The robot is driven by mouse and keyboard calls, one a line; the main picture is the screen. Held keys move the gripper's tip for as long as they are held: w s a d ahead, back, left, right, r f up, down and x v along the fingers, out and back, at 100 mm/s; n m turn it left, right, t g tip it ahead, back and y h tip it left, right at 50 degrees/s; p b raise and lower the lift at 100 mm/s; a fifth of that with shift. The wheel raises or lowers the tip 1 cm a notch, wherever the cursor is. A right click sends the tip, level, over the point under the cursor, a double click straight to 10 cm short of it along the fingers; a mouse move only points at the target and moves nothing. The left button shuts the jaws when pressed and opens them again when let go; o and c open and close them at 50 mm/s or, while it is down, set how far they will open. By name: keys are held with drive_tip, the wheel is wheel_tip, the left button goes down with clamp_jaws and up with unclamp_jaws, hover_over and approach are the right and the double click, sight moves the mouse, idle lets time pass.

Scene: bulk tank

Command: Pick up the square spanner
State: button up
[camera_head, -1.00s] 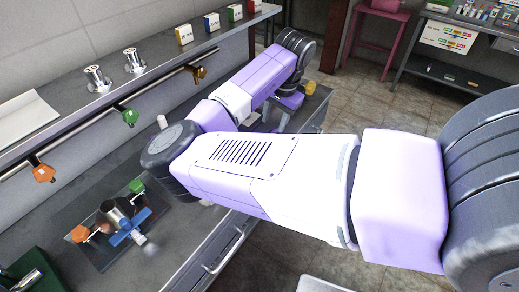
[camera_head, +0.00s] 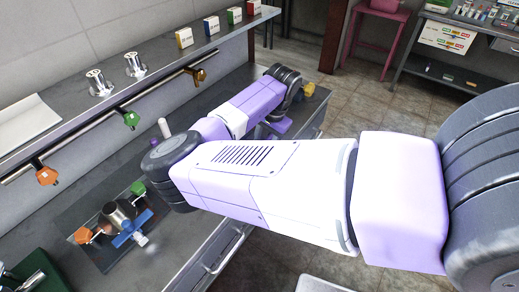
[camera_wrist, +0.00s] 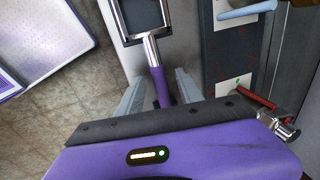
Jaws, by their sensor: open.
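In the wrist view, a tool that looks like the square spanner lies on the grey counter, with a purple handle (camera_wrist: 159,84), a bright metal shaft (camera_wrist: 151,50) and a square open metal frame at its far end. My gripper (camera_wrist: 162,78) is open, with one pale finger on each side of the purple handle. I cannot tell whether either finger touches it. The handle's near end is close to or behind the gripper's dark edge. In the head view, my arm hides the tool and most of the gripper.
In the wrist view, a red-handled fitting (camera_wrist: 256,95) and a light blue rod (camera_wrist: 247,12) lie to the right. In the head view, a blue-handled fitting (camera_head: 130,234) sits at the left. A pipe with coloured valves (camera_head: 131,119) runs under the shelf. Tiled floor lies beyond the counter.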

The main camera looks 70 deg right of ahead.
clamp_jaws()
drive_tip(key=shift+r, duration=0.2)
wheel_tip(320, 180, up, 20)
drive_tip(key=b, duration=0.1)
drive_tip(key=shift+b, duration=0.3)
